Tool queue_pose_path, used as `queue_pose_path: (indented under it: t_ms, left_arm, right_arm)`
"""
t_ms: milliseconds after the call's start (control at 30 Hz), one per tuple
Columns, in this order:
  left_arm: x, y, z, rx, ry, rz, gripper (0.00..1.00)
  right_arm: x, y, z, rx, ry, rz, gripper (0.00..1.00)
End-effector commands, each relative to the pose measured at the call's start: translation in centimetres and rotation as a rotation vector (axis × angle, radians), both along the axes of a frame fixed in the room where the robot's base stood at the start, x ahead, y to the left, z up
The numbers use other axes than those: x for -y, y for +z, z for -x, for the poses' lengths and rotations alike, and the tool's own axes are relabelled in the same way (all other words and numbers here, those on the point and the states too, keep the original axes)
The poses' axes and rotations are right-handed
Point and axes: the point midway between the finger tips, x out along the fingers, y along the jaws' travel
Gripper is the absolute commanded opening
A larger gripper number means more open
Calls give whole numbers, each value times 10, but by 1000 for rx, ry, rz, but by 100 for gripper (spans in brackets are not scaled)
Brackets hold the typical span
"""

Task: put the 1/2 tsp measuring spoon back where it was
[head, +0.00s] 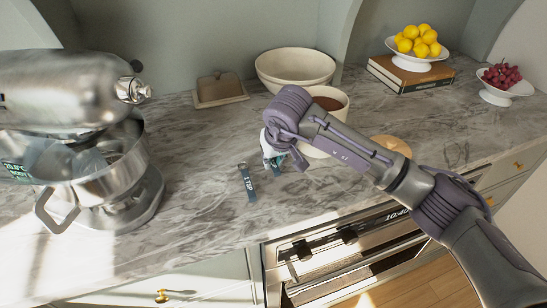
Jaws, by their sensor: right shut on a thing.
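My right gripper (273,147) reaches in from the right and is over the marble counter, in front of the bowls. It is shut on a measuring spoon, which is mostly hidden by the fingers; I cannot read its label. A dark blue-grey measuring spoon handle (248,184) marked "1 TSP" lies on the counter just left of and nearer than the gripper. I cannot make out a 1/2 tsp label anywhere. My left gripper is not in view.
A steel stand mixer (80,130) fills the left. Behind stand a butter dish (219,88), a cream bowl (295,67) and a smaller bowl (334,100) of brown powder, partly behind my arm. Lemons (417,40) and grapes (501,76) are at the back right. The counter's front-middle is clear.

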Motion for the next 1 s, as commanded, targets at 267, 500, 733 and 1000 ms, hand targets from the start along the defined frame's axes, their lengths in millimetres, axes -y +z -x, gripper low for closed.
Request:
queue_pose_path:
  t_ms: [267, 500, 733, 1000]
  left_arm:
    - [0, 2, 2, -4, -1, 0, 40]
    - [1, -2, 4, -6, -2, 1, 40]
    - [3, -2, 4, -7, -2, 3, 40]
    - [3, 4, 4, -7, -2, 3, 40]
  right_arm:
    - [0, -7, 0, 3, 0, -2, 0]
    - [0, -10, 0, 3, 1, -1, 23]
    - [0, -9, 0, 2, 0, -1, 43]
    - [0, -4, 0, 1, 0, -3, 43]
